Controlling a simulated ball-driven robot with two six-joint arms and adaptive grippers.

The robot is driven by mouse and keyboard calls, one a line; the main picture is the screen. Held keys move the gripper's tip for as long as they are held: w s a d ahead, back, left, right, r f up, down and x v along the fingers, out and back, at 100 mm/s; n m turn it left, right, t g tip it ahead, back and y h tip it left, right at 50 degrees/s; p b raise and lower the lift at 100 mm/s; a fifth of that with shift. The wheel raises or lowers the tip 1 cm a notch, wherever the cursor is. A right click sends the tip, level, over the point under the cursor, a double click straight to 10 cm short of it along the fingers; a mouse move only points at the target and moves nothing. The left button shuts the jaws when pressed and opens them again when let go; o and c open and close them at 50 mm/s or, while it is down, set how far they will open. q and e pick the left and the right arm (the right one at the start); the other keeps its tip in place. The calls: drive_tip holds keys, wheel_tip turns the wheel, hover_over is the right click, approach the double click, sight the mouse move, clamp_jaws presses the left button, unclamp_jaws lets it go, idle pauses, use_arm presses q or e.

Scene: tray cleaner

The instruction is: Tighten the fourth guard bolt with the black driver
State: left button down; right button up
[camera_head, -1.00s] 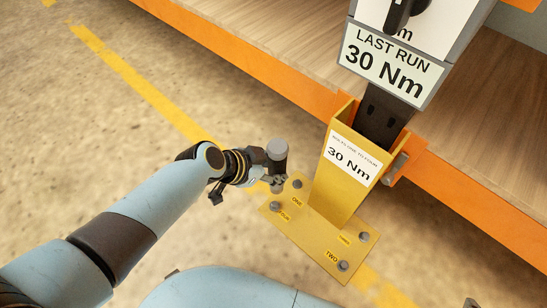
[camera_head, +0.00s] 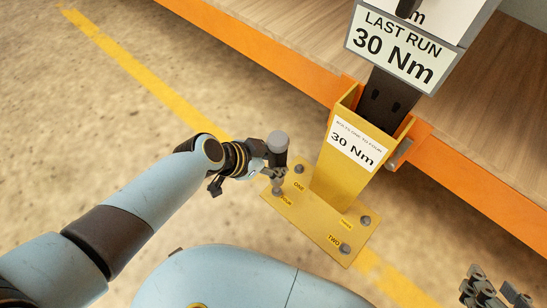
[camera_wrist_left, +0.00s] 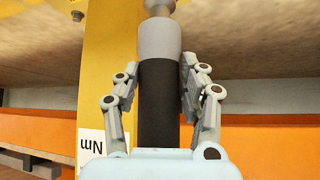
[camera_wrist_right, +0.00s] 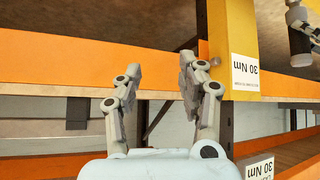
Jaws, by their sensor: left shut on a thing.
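My left gripper (camera_head: 271,160) is shut on the black driver, which has a black grip (camera_wrist_left: 158,105) and a grey body (camera_wrist_left: 160,40). The driver (camera_head: 278,142) stands roughly upright over the left corner of the yellow guard's base plate (camera_head: 318,222). Its lower end is at the bolt by the FOUR label (camera_head: 286,201) and largely covers that bolt; I cannot tell whether they touch. Bolt one (camera_head: 299,168), bolt two (camera_head: 345,249) and bolt three (camera_head: 365,221) sit on the same plate. My right gripper (camera_wrist_right: 158,95) is open and empty; it also shows at the lower right in the head view (camera_head: 494,296).
The yellow guard post (camera_head: 350,165) with a 30 Nm label rises from the plate. Behind it are an orange beam (camera_head: 265,60) and a sign (camera_head: 395,52) reading LAST RUN 30 Nm. The floor left of the plate is clear.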

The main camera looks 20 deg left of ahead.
use_arm(q)
drive_tip(key=shift+f+b, duration=0.45)
drive_tip(key=shift+f, duration=0.4)
drive_tip(key=shift+f+b, duration=0.4)
drive_tip(key=shift+b, duration=0.15)
drive_tip(key=shift+f+b, duration=0.55)
drive_tip(key=shift+f, duration=0.05)
drive_tip(key=shift+f+b, duration=0.4)
drive_tip(key=shift+f, duration=0.2)
drive_tip(key=shift+f+b, duration=0.3)
drive_tip(key=shift+b, duration=0.15)
drive_tip(key=shift+f+b, duration=0.3)
drive_tip(key=shift+f, duration=0.25)
drive_tip(key=shift+f+b, duration=0.2)
drive_tip(key=shift+b, duration=0.25)
use_arm(e)
drive_tip(key=w+a+r+n+t+y, duration=0.1)
drive_tip(key=w+r+t, duration=0.2)
drive_tip(key=r+t, duration=0.2)
drive_tip(key=w+a+r+n+t+y, duration=0.1)
drive_tip(key=r+t, duration=0.4)
drive_tip(key=r, duration=0.6)
drive_tip(key=w+a+r+n+t+y, duration=0.1)
drive_tip(key=w+r+t+y, duration=0.2)
drive_tip(key=w+r+t, duration=0.2)
drive_tip(key=shift+w+a+r+n+t, duration=0.2)
drive_tip(key=shift+w+r+n+t, duration=0.1)
drive_tip(key=shift+r, duration=1.45)
drive_tip(key=shift+f, duration=0.4)
